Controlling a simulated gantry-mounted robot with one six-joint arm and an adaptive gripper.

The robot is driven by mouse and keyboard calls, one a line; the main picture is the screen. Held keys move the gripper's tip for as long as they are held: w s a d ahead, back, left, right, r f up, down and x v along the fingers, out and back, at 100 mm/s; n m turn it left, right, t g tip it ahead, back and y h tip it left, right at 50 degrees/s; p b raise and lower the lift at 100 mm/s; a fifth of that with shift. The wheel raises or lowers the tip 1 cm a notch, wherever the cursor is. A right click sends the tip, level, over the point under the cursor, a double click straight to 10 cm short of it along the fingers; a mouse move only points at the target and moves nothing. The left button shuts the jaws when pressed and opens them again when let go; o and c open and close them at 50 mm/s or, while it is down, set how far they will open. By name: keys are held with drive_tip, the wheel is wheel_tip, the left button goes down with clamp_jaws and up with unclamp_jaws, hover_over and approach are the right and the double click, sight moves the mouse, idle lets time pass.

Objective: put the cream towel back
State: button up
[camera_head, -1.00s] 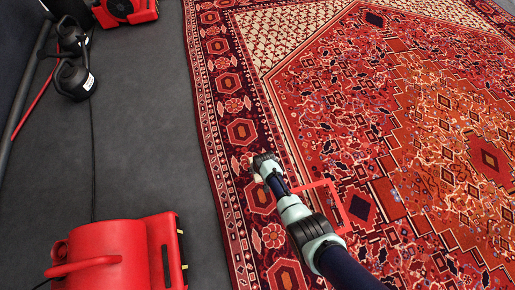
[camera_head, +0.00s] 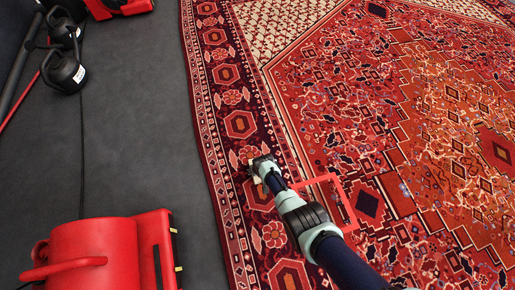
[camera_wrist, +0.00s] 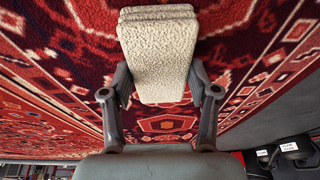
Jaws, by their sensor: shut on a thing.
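The cream towel (camera_wrist: 160,60) is a folded, nubbly block between the fingers of my gripper (camera_wrist: 160,85) in the wrist view. The fingers press on its two long sides. In the head view my gripper (camera_head: 262,164) is over the patterned border of the red rug (camera_head: 340,100), and only a small pale bit of the towel shows beside it. The gap between the towel and the rug is hard to judge.
A red blower (camera_head: 95,255) stands on the dark floor (camera_head: 135,130) at the lower left, and another red machine (camera_head: 118,6) is at the top left. Black kettlebell-like objects (camera_head: 66,70) and a cable lie along the left. A red square outline (camera_head: 325,180) lies beside my arm. The floor between is clear.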

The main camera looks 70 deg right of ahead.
drive_tip(key=o, duration=1)
drive_tip(key=shift+r, duration=0.1)
drive_tip(key=p+v, duration=1)
drive_tip(key=v, duration=0.2)
drive_tip(key=shift+p, duration=0.35)
